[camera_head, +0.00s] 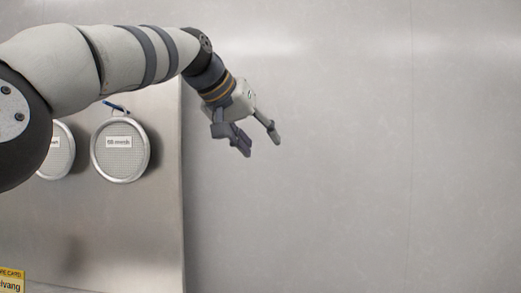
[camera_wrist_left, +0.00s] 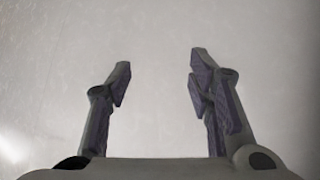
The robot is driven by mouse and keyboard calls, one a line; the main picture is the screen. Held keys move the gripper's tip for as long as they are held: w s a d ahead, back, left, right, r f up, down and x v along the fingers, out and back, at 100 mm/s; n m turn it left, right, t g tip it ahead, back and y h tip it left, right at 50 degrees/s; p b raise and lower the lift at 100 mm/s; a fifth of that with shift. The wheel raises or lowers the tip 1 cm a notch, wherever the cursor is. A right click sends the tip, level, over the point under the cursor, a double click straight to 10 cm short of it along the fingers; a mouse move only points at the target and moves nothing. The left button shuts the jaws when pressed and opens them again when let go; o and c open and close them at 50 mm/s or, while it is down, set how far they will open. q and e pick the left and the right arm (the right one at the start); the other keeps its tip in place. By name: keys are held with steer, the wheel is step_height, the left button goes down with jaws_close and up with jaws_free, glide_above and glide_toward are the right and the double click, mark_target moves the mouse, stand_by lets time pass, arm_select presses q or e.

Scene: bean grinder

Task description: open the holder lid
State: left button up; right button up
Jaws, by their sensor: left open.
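My left gripper (camera_head: 260,143) is open and empty in the head view, in front of the plain grey wall and right of the metal panel. In the left wrist view my left gripper (camera_wrist_left: 160,85) shows both fingers apart with only a blank grey surface behind them. A round lid with a mesh face, a white label and a blue handle on top (camera_head: 120,152) is on the metal panel, left of and apart from the gripper. A second round lid (camera_head: 57,152) is farther left, partly hidden by my left arm. My right gripper is not in view.
The upright metal panel (camera_head: 140,235) ends at a vertical edge left of the picture's middle. A yellow labelled item (camera_head: 11,281) is cut off at the lower left corner. The space before the grey wall (camera_head: 400,150) at the right is clear.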

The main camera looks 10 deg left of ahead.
arm_select(q)
steer(key=shift+s+a+r, duration=0.15)
steer(key=shift+a+r, duration=0.05)
steer(key=shift+r, duration=0.2)
steer(key=v, duration=1.2)
